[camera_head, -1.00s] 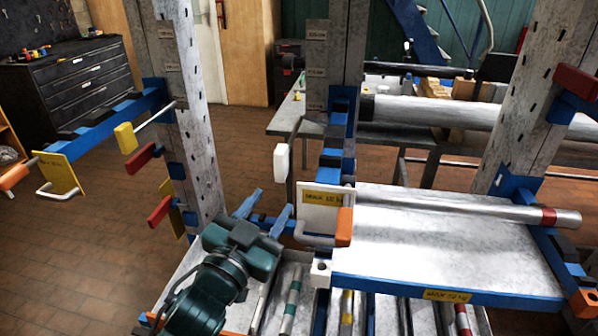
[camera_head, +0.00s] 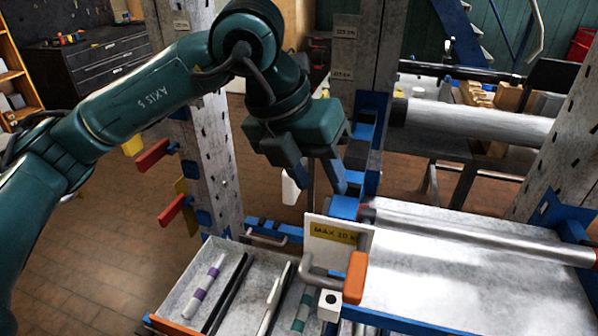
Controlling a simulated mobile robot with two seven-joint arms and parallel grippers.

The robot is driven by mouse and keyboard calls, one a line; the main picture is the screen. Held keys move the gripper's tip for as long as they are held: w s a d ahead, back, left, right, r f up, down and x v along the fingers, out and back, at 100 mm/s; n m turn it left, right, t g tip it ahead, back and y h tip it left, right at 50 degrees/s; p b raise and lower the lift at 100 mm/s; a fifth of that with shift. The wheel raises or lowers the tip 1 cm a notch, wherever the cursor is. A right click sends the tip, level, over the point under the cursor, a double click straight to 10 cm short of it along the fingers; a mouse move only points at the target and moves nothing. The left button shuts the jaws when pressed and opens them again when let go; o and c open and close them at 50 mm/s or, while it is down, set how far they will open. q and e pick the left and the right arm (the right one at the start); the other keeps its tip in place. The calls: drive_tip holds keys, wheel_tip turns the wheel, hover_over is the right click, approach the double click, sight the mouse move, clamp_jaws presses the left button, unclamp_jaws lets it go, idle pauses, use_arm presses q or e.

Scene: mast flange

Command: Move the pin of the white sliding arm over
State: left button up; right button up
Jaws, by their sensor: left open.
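My left gripper (camera_head: 318,183) is open, its two blue-grey fingers pointing down just left of the middle post (camera_head: 356,65). A white-ended pin (camera_head: 290,190) shows below and behind the left finger, partly hidden. I cannot tell whether the finger touches it. A bent grey handle with an orange grip (camera_head: 355,277) is in front of the plate. My right gripper is not in view.
Red handles (camera_head: 153,155) stick out from the left post (camera_head: 211,140). A metal shelf (camera_head: 450,270) carrying a long bar is at the right. A tray (camera_head: 172,303) with several rods lies below. A workbench stands behind.

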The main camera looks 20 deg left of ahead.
sight(292, 181)
use_arm(q)
drive_tip(key=w+a+r+n+t+y, duration=0.2)
drive_tip(key=w+a+r+y, duration=0.15)
drive_tip(key=a, duration=0.25)
drive_tip(key=p+x, duration=0.2)
drive_tip(key=x, duration=1.1)
drive_tip(key=shift+s+f, duration=0.1)
drive_tip(key=shift+f, duration=0.05)
clamp_jaws()
